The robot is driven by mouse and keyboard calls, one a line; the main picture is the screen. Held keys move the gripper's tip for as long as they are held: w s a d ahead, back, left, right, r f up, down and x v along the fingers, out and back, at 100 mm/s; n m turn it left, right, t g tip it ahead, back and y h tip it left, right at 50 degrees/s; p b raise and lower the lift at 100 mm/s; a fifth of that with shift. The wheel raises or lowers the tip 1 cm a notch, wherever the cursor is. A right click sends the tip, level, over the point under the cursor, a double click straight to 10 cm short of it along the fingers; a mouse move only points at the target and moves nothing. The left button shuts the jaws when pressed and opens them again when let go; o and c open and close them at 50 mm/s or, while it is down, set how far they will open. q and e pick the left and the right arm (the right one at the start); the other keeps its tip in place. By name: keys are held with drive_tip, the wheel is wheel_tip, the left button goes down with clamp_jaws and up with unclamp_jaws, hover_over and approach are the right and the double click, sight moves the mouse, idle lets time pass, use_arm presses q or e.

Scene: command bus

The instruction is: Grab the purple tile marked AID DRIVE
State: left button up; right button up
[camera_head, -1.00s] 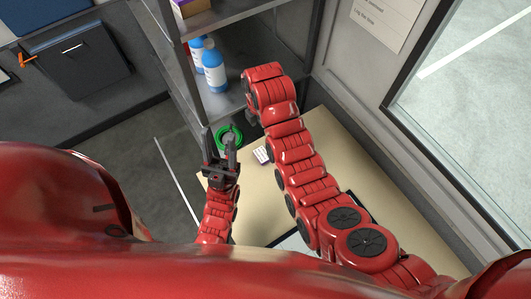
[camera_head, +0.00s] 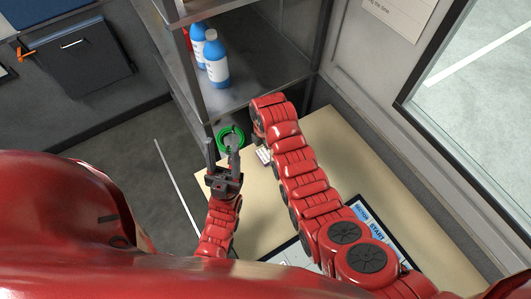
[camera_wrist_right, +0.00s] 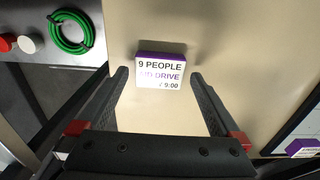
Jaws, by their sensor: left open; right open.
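The tile (camera_wrist_right: 160,72) has a white face and a purple top edge. It reads 9 PEOPLE, AID DRIVE and 9:00 in the right wrist view. It lies on the tan table (camera_wrist_right: 222,30). My right gripper (camera_wrist_right: 159,78) is open, its two fingers either side of the tile in that picture, with nothing held; I cannot tell its height above the table. In the head view a small white tile (camera_head: 263,155) shows beside the end of my right arm, partly hidden by it. My left gripper (camera_head: 224,160) is open and empty, left of the tile.
A metal shelf with blue bottles (camera_head: 215,62) stands behind. A lettered board (camera_head: 372,222) and another purple-edged tile (camera_wrist_right: 303,148) are at right.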

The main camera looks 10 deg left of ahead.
drive_tip(key=shift+f, duration=0.85)
drive_tip(key=c, duration=1.2)
drive_tip(key=shift+c, duration=0.2)
